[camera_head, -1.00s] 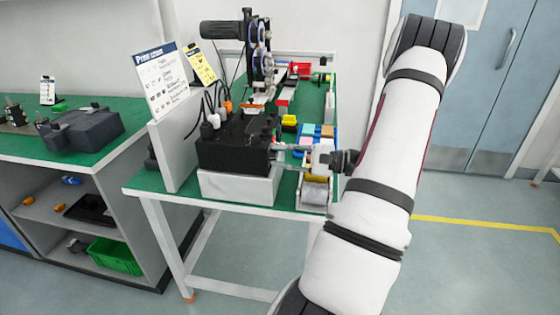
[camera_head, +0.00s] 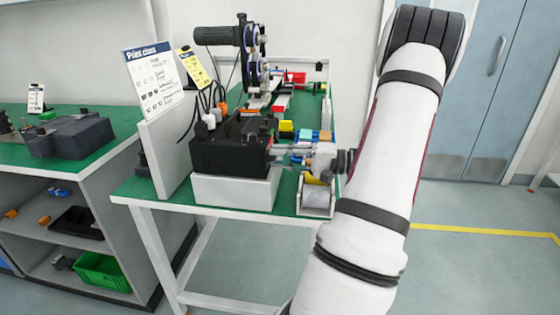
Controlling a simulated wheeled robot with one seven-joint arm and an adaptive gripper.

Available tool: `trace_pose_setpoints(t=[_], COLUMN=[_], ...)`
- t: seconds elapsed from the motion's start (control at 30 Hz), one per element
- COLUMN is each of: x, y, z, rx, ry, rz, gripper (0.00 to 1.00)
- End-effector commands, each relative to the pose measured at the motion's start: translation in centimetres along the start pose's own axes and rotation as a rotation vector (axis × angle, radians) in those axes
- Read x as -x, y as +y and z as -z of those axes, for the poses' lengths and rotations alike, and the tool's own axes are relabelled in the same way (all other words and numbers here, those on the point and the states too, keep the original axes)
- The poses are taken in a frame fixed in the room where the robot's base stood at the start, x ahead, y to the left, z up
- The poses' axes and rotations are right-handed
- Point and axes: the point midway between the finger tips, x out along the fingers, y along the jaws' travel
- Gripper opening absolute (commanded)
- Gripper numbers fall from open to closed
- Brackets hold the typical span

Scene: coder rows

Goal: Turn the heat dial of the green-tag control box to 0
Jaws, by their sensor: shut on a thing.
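A black box (camera_head: 228,153) sits on a white block (camera_head: 236,191) at the front of the green-topped bench (camera_head: 150,191). Dark cables rise behind it. My gripper (camera_head: 279,151) comes in from the right, at the box's right side. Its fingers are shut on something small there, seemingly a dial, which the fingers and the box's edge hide. I cannot make out a green tag, the dial's markings or its pointer in this view.
A white panel with a print chart (camera_head: 154,82) stands left of the box. A silver roll in a white holder (camera_head: 315,198) sits below my gripper, close to it. Small coloured blocks (camera_head: 306,134) and a reel stand (camera_head: 254,60) are behind. Floor at right is clear.

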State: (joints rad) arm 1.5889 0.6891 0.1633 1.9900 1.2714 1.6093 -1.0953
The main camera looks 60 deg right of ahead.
Motion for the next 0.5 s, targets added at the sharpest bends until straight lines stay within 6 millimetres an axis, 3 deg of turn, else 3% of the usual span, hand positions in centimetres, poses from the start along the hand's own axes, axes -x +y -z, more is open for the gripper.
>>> trace_pose_setpoints(t=[0.47, 0.5], x=[0.02, 0.02], y=[0.0, 0.0], z=[0.02, 0.02], rx=[0.014, 0.014], ry=[0.001, 0.001], rz=[-0.001, -0.001], gripper=[0.0, 0.3])
